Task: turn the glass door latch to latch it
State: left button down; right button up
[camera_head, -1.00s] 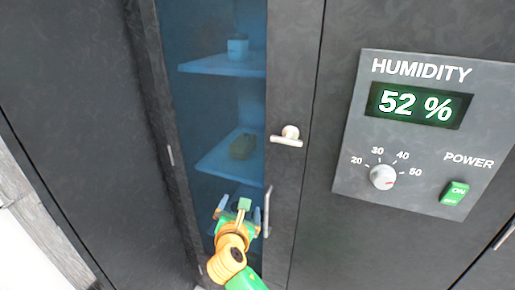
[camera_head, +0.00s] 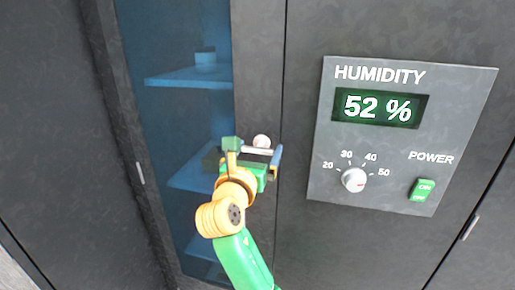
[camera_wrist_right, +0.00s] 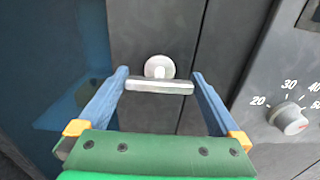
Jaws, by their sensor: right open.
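The glass door latch (camera_head: 260,148) is a pale lever on a round boss, on the dark frame right of the blue glass door (camera_head: 180,120). In the right wrist view the latch lever (camera_wrist_right: 158,86) lies level, just below its boss. My right gripper (camera_head: 250,152) is at the latch and partly covers it in the head view. In the right wrist view the right gripper (camera_wrist_right: 160,80) is open, with one blue finger at each end of the lever. I cannot tell whether either finger touches it. My left gripper is not in view.
A humidity panel (camera_head: 325,120) with a display, a knob (camera_head: 354,180) and a green power switch (camera_head: 423,189) is right of the latch. Shelves (camera_head: 190,77) with a small container (camera_head: 205,57) show behind the glass.

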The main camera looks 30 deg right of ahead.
jog(key=shift+a, duration=0.1)
jog(key=c, duration=1)
